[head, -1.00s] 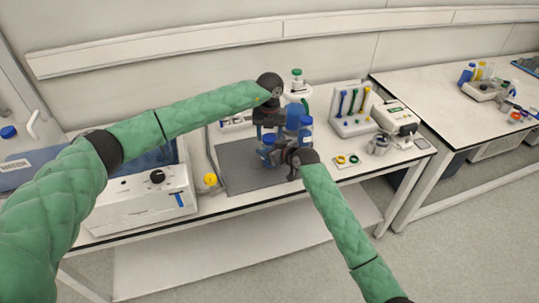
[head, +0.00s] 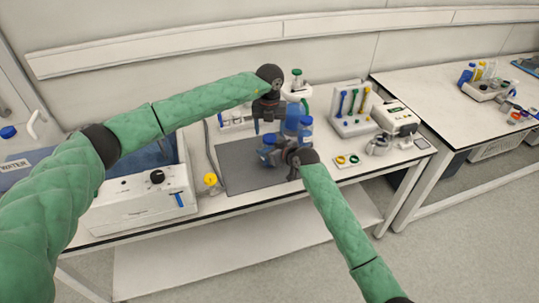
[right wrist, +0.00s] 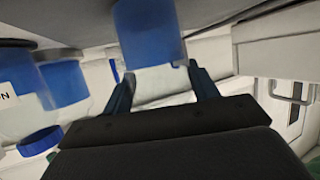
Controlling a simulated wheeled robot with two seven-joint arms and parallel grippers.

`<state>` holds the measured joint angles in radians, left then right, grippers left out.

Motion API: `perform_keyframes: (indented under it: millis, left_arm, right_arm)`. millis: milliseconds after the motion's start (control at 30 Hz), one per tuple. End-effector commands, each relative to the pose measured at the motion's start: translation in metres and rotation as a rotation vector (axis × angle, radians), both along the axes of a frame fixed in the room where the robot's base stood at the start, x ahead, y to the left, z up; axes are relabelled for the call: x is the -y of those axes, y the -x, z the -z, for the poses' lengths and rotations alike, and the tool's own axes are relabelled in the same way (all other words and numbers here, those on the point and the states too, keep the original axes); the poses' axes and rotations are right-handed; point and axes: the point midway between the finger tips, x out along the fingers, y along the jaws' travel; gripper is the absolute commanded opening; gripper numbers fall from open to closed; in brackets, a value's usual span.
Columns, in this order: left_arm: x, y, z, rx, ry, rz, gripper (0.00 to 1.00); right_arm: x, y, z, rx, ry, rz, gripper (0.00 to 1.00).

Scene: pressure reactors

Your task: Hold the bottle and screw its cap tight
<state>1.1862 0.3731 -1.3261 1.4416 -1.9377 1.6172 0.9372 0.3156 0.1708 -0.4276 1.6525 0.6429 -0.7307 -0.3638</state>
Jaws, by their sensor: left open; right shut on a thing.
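My right gripper (head: 278,153) is low over the bench. In the right wrist view its fingers (right wrist: 162,88) are shut around the clear body (right wrist: 165,82) of a bottle, just below its wide blue cap (right wrist: 150,32). In the head view this bottle (head: 266,153) is small and partly hidden by the gripper, and I cannot tell how tightly the cap sits. My left gripper (head: 266,124) points down above the bottle, open and apart from the cap.
Other blue-capped bottles (head: 305,124) stand close behind the right gripper. A grey mat (head: 240,178) lies below. A white bath unit (head: 145,200) stands at left, a yellow-topped item (head: 211,180) beside the mat. A tool rack (head: 350,122) is at right.

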Motion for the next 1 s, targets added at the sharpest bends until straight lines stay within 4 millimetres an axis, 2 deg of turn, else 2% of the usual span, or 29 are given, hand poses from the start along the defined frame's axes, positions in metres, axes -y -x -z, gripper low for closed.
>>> perform_keyframes:
  millis: [133, 400, 533, 833, 1000]
  left_arm:
    - [0.0, -0.001, -0.016, 0.001, 0.001, -0.001, 0.66]
    - [0.0, 0.0, -0.018, 0.0, 0.0, -0.001, 0.66]
    - [0.0, 0.0, -0.018, 0.0, 0.0, -0.001, 0.92]
    - [0.0, 0.0, -0.018, 0.0, 0.0, -0.001, 0.92]
    - [0.0, -0.001, -0.031, 0.001, 0.0, -0.001, 0.92]
  right_arm:
    - [0.0, 0.0, 0.0, 0.0, 0.0, 0.0, 0.0]
    - [0.0, 0.0, 0.0, 0.0, 0.0, 0.0, 0.0]
    - [0.0, 0.0, 0.0, 0.0, 0.0, 0.0, 0.0]
    - [0.0, 0.0, 0.0, 0.0, 0.0, 0.0, 0.0]
    - [0.0, 0.0, 0.0, 0.0, 0.0, 0.0, 0.0]
